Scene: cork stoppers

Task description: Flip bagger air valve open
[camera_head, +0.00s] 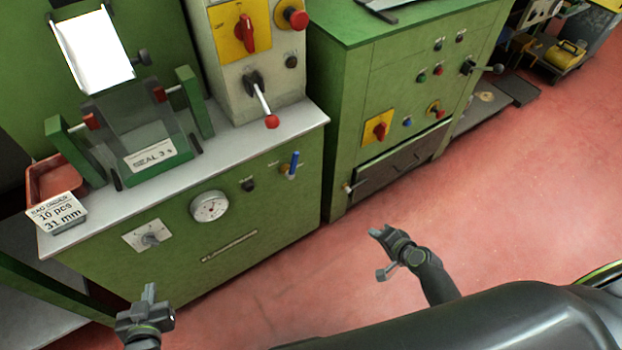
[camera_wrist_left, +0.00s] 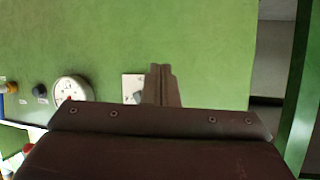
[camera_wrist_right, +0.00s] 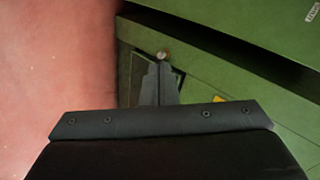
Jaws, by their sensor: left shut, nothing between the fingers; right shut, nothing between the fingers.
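The bagger is the green cabinet (camera_head: 265,225) on the left in the head view. On its front, near the right end, a small valve with a blue lever (camera_head: 294,163) and a brass-coloured body (camera_head: 284,168) shows; the lever stands roughly upright. I take it to be the air valve. Its brass part also shows at the left edge of the left wrist view (camera_wrist_left: 11,87). My left gripper (camera_head: 150,294) is shut and empty, low in front of the cabinet's left part, well away from the valve. My right gripper (camera_head: 376,232) is shut and empty over the red floor, right of the valve and apart from it.
A pressure gauge (camera_head: 210,207), a selector knob (camera_head: 150,239) and a black knob (camera_head: 247,185) share the bagger front. A red-tipped lever (camera_head: 271,122) stands above the metal top. A second green cabinet (camera_head: 348,105) stands to the right. Red floor (camera_head: 480,200) is clear.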

